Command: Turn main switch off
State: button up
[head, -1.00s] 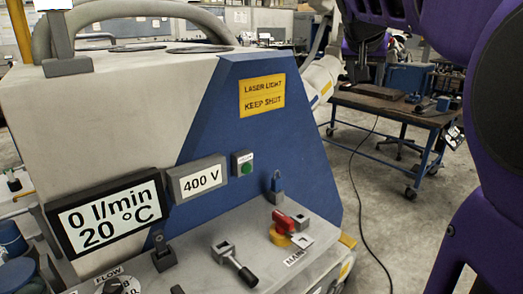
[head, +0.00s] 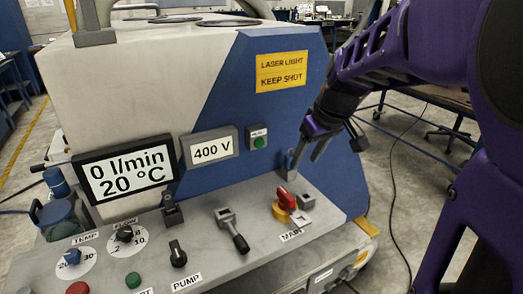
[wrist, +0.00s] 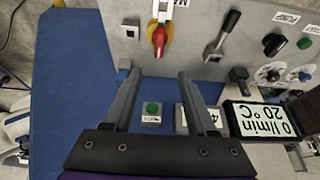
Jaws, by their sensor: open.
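The main switch (head: 287,200) has a red handle on a yellow base, on the grey sloped panel behind the MAIN label (head: 291,235). In the wrist view the switch (wrist: 159,38) is upside down at the top centre, just beyond the fingertips. My gripper (wrist: 159,74) is open and empty, with its two grey fingers spread and the switch roughly in line with the gap. In the head view my gripper (head: 307,155) hangs above and behind the switch, near the blue housing, apart from the handle. Part of its fingers is hard to make out there.
A black lever (head: 233,231) stands left of the switch, with the PUMP knob (head: 177,254) further left. The 400 V display (head: 213,150) and a green button (head: 259,142) are on the upright face. The blue housing (head: 325,110) rises close behind my gripper.

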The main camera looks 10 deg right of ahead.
aim_at(287, 194)
jog(key=b+x, duration=0.1)
jog(key=x, duration=1.6)
jog(key=shift+w+d+r, duration=0.1)
grip_shut()
dwell(0.7)
